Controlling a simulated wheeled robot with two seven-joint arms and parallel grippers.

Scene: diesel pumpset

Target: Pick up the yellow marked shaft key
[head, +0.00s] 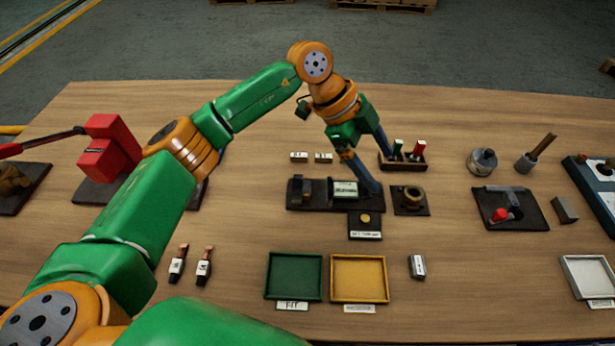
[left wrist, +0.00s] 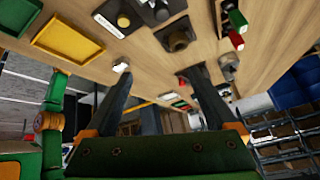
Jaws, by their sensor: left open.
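I cannot make out for certain which piece is the yellow marked shaft key. A small yellow round piece (head: 365,219) sits on a black labelled pad (head: 358,234) in front of the dark fixture (head: 308,195). Two small labelled blocks (head: 299,157) (head: 323,157) lie behind that fixture. Another small block (head: 417,266) lies right of the yellow tray; it also shows by a fingertip in the left wrist view (left wrist: 122,66). My left gripper (head: 383,170) is open above the table, around the fixture's right end, with nothing seen between its fingers (left wrist: 158,72). My right gripper is not in view.
A green tray (head: 268,276) and a yellow tray (head: 334,283) stand at the front. A plate with a brass ring (head: 411,209) and a holder with red and green pieces (head: 402,164) are near the left gripper. A red press (head: 108,150) stands left.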

